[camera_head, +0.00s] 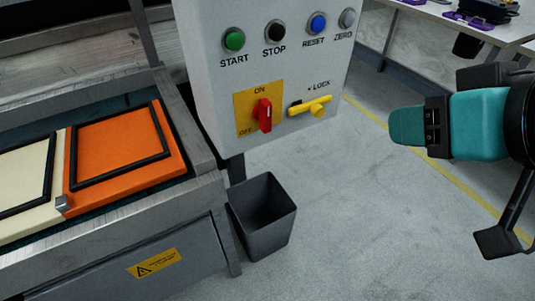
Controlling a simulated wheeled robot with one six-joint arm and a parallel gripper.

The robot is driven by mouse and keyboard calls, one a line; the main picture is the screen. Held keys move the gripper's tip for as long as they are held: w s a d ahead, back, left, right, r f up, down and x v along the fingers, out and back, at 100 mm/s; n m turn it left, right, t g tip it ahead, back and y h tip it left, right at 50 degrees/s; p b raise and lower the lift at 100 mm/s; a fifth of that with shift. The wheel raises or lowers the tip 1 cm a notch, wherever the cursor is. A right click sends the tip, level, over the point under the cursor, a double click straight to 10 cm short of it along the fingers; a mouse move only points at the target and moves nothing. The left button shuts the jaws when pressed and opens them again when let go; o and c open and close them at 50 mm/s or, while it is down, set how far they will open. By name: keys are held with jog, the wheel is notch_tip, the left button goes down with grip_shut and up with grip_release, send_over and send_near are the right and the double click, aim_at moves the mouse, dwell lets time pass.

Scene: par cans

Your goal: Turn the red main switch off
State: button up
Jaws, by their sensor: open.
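The red main switch (264,115) is a rotary handle on a yellow plate (243,101) on the front of a grey control box (215,75). The plate reads ON at the top and OFF at the lower left. The red handle stands about upright, towards ON. My gripper (407,126), with teal and black parts, is at the right of the view, well apart from the switch and box. It is open and touches nothing. It is seen from the side, so the gap between its fingers is hidden.
A yellow lock handle (310,106) sits just right of the switch. START (234,39), STOP (275,32), RESET (317,24) and ZERO (347,18) buttons are above. A dark bin (262,228) stands below. A metal-framed machine with an orange panel (125,146) is left. Floor between box and gripper is clear.

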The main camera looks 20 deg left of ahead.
jog(key=a+f+n+t+y+b, duration=0.1)
jog(key=a+f+t+y+b, duration=0.3)
jog(key=f+b, duration=0.5)
jog(key=n+y, duration=0.2)
jog(key=y, duration=0.1)
send_near(269, 113)
jog(key=p+x, duration=0.2)
jog(key=p, duration=0.1)
jog(key=p+x, duration=0.6)
jog(key=shift+w+a+r+p, duration=0.15)
jog(key=shift+a+r+p, duration=0.05)
jog(key=shift+r+p, duration=0.15)
jog(key=shift+w+a+f+p, duration=0.25)
jog(key=shift+w+a+p, duration=0.2)
jog(key=shift+a, duration=0.2)
grip_shut()
